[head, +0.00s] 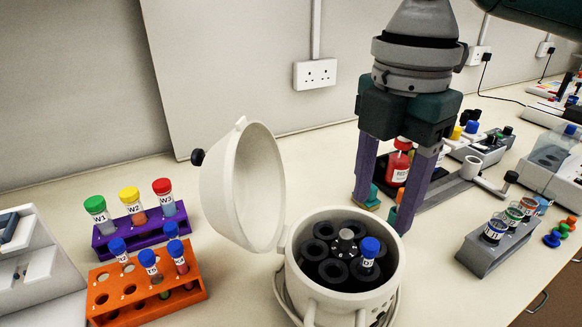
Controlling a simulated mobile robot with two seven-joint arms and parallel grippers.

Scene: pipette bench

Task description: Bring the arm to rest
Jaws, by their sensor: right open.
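My right gripper (383,207) points straight down from the top of the view, just behind and to the right of the white centrifuge (313,290). Its two purple fingers are spread apart with nothing seen held between them. The centrifuge lid (243,185) stands open on the left. A blue-capped tube (369,252) sits in the right side of the dark rotor (338,262). A red bottle (399,163) shows between the fingers, seemingly behind them. My left gripper is not in view.
An orange rack (152,311) with blue-capped tubes and a purple rack (105,250) with tubes W1, W2 and W3 stand at left. A grey rack (478,258) with several vials stands at right. More equipment lines the back right.

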